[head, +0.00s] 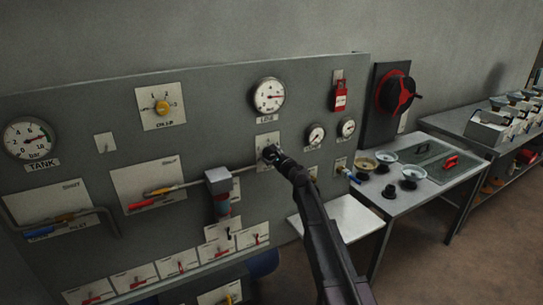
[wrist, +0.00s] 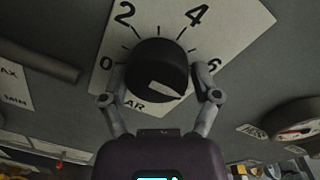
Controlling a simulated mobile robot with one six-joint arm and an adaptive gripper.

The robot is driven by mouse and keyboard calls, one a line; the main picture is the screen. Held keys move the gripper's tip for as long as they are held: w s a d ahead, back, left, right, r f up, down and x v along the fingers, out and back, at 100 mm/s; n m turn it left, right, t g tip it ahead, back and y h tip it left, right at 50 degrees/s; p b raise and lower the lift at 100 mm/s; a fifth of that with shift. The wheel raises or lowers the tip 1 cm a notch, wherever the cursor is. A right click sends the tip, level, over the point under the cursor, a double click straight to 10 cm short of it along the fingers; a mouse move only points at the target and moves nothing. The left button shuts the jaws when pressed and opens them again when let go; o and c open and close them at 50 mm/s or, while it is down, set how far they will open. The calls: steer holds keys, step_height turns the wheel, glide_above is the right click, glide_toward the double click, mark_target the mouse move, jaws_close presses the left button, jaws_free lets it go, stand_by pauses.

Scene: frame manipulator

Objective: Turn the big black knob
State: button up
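The big black knob (wrist: 157,66) sits on a white dial plate (wrist: 228,28) marked 0, 2, 4, 6 in the wrist view. A pale pointer mark on its face points to the lower right. My gripper (wrist: 160,80) has one finger on each side of the knob, close against its sides. In the head view my gripper (head: 272,154) reaches the small white plate (head: 264,139) below the LINE gauge (head: 268,95) and hides most of the knob.
A pipe with a grey block (head: 218,181) runs left of my gripper. Two small gauges (head: 316,135) and a red lockout tag (head: 340,96) are to the right. A table (head: 400,203) with bowls stands further right.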

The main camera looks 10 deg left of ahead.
steer(key=shift+o, duration=0.6)
steer(key=shift+w, duration=0.1)
steer(key=shift+s+d, duration=0.15)
steer(key=shift+s, duration=0.15)
steer(key=v, duration=0.7)
steer(key=shift+d, duration=0.1)
